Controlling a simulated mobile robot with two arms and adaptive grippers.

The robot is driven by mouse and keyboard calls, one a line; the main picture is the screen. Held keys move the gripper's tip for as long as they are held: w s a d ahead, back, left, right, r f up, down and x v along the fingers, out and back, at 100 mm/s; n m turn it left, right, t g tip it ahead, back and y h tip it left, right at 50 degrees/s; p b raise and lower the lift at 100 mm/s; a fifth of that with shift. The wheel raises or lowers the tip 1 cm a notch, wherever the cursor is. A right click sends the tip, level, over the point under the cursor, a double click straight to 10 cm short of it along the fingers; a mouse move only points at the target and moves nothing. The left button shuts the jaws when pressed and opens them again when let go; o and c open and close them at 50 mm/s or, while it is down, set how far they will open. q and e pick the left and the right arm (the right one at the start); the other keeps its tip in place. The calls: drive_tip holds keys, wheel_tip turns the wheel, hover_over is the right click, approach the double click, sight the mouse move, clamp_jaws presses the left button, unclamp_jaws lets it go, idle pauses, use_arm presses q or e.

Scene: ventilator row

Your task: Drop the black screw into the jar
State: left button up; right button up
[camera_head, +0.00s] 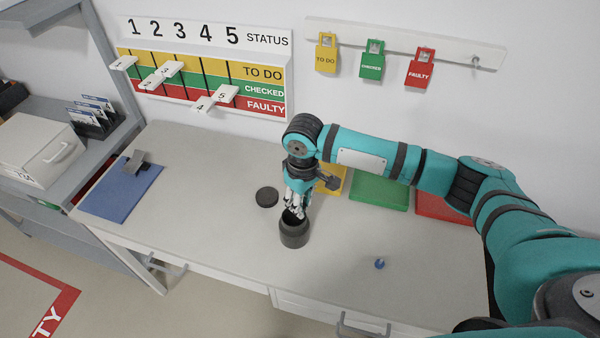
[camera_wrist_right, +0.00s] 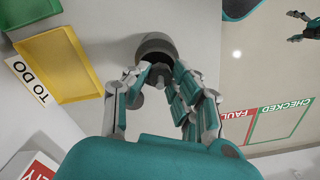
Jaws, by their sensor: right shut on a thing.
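The jar (camera_head: 294,235) is a dark grey, open cylinder standing upright on the worktop. It also shows in the wrist view (camera_wrist_right: 155,43), beyond my fingertips. My right gripper (camera_head: 294,210) points down with its fingertips right at the jar's mouth. In the wrist view its fingers (camera_wrist_right: 155,78) are closed together around something small and dark, taken as the black screw; the fingers mostly hide it. I cannot tell whether the fingertips are inside the rim or just above it. My left gripper (camera_wrist_right: 302,25) seems to show small and dark at the wrist view's upper right edge.
A round black lid (camera_head: 267,197) lies left of the jar. A small blue object (camera_head: 379,263) lies to the right. Yellow, green (camera_head: 378,190) and red trays stand along the wall. A blue mat (camera_head: 118,192) with a grey piece lies at left. The worktop (camera_head: 205,205) between is clear.

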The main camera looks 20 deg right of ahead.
use_arm(q)
drive_tip(key=d+r+p, duration=0.1)
drive_tip(key=d+r, duration=0.2)
drive_tip(key=d, duration=0.1)
use_arm(e)
drive_tip(key=shift+w+d+r+n, duration=0.1)
drive_tip(key=shift+w+d+n, duration=0.05)
drive_tip(key=shift+w+n, duration=0.4)
drive_tip(key=shift+f, duration=0.25)
use_arm(q)
wheel_tip(320, 180, down, 8)
drive_tip(key=a+b, duration=0.1)
drive_tip(key=b, duration=0.6)
drive_tip(key=shift+w+a+f+b, duration=0.15)
drive_tip(key=shift+w+a+b, duration=0.1)
drive_tip(key=shift+w+b, duration=0.15)
use_arm(e)
wheel_tip(320, 180, down, 5)
drive_tip(key=shift+f, duration=0.2)
use_arm(q)
drive_tip(key=shift+s, duration=0.1)
drive_tip(key=shift+s+d, duration=0.1)
drive_tip(key=shift+d, duration=0.1)
use_arm(e)
drive_tip(key=o, duration=0.8)
use_arm(q)
drive_tip(key=shift+s+a, duration=0.1)
drive_tip(key=shift+a, duration=0.05)
use_arm(e)
drive_tip(key=shift+r, duration=0.1)
